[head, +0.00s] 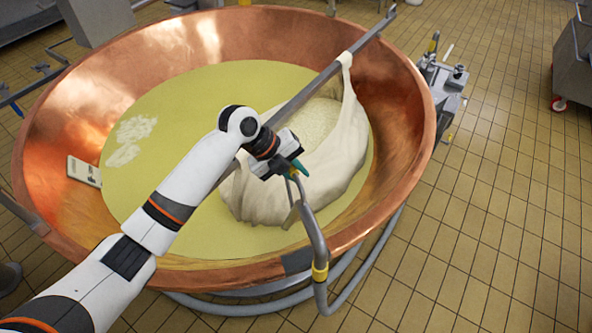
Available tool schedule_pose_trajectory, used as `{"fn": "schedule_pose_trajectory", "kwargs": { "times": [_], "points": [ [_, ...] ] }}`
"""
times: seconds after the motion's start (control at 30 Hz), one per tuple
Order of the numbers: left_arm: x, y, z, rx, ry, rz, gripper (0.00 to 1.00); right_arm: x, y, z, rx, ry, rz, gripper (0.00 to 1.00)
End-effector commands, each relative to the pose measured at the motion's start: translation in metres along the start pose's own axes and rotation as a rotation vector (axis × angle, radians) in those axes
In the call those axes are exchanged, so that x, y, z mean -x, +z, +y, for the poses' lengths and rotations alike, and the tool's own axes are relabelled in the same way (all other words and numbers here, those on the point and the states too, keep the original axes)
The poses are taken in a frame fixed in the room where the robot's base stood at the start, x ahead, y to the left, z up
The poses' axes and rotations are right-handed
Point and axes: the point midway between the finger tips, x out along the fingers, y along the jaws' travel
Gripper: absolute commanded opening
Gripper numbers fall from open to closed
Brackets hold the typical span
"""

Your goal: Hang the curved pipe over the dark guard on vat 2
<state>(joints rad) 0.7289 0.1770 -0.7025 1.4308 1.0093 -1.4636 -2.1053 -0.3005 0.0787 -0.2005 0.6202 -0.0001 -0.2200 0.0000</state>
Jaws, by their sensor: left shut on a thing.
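The curved pipe (317,244) is grey metal with a yellow band. My left gripper (292,170) is shut on its upper end, above the vat. The pipe runs down across the near right rim and bends outside the vat. Whether it touches the rim I cannot tell. The dark guard (297,262) is a dark patch on the near rim, just left of the pipe. The large copper vat (60,140) holds yellow liquid; no number shows on it. My right gripper is not in view.
A pale cloth (345,150) full of curd hangs from a metal bar (370,35) across the vat. A white device (83,171) sits at the left inner wall. Metal fittings (440,85) stand right of the vat. The tiled floor (500,190) at right is mostly clear.

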Motion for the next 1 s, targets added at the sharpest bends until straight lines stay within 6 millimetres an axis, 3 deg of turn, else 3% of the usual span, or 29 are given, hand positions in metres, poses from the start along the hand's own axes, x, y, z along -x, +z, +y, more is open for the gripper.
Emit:
{"fn": "schedule_pose_trajectory", "kwargs": {
  "times": [0.27,1.0],
  "points": [
    [0.016,-0.001,-0.014,0.002,-0.016,-0.032,0.00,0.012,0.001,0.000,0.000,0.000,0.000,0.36],
    [-0.030,-0.007,-0.043,-0.015,-0.016,-0.008,0.00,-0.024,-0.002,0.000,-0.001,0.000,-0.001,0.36]
  ]
}}
